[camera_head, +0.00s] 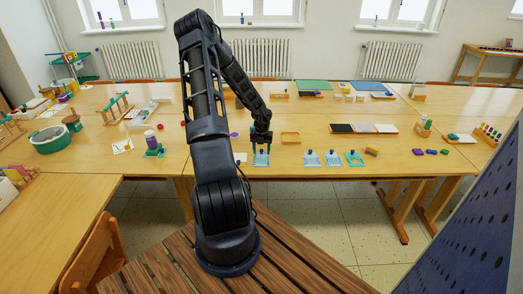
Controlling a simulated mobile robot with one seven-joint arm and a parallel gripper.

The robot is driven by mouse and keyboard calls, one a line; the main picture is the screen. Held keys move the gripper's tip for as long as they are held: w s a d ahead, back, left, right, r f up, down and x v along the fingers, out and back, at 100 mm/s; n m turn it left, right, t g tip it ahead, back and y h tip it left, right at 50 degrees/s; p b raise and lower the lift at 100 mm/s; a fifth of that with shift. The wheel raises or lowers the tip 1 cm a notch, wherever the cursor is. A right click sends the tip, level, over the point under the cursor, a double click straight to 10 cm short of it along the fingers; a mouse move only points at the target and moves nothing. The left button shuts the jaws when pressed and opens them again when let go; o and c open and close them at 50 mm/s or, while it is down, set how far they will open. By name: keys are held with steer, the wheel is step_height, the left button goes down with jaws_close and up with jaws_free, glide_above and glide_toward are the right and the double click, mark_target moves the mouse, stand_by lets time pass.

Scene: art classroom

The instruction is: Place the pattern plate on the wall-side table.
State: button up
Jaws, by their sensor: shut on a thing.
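My gripper (261,146) points down over the near edge of the long table, shut on a light-blue pattern plate (261,160). The plate is directly below the fingers; I cannot tell whether it touches the table or hangs just above it. Similar plates stand to its right: two light-blue ones (311,159) and (333,159), and a teal one (355,159). A wooden table (492,60) stands by the wall at the far right. The fingertips are small and dark here.
On the long table (285,172) are a yellow tray (290,137), a black-and-white strip tray (363,128), a wooden block (372,151) and a green-based stand (154,146). A chair (96,255) is at lower left. A blue perforated panel (475,225) blocks the lower right.

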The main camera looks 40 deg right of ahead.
steer(key=o, duration=1)
steer(key=shift+c, duration=0.2)
step_height(320, 180, up, 12)
steer(key=w+a+r+n+t+y, duration=0.1)
steer(key=w+a+r+n, duration=0.2)
steer(key=a+r+n, duration=0.95)
steer(key=w+a+r+n+t+y, duration=0.1)
steer(key=w+a+r+n, duration=0.2)
steer(key=a+r+n, duration=0.95)
steer(key=s+a+r+n+t+h, duration=0.1)
steer(key=s+a+r+n, duration=0.3)
steer(key=s+a+n, duration=0.5)
steer(key=s+a+r+n+t+h, duration=0.1)
steer(key=s+a+r+n, duration=0.3)
steer(key=s+a+n, duration=0.5)
steer(key=a+n, duration=0.3)
steer(key=a, duration=0.4)
steer(key=shift+a+n+t, duration=0.2)
steer(key=shift+n+t, duration=0.1)
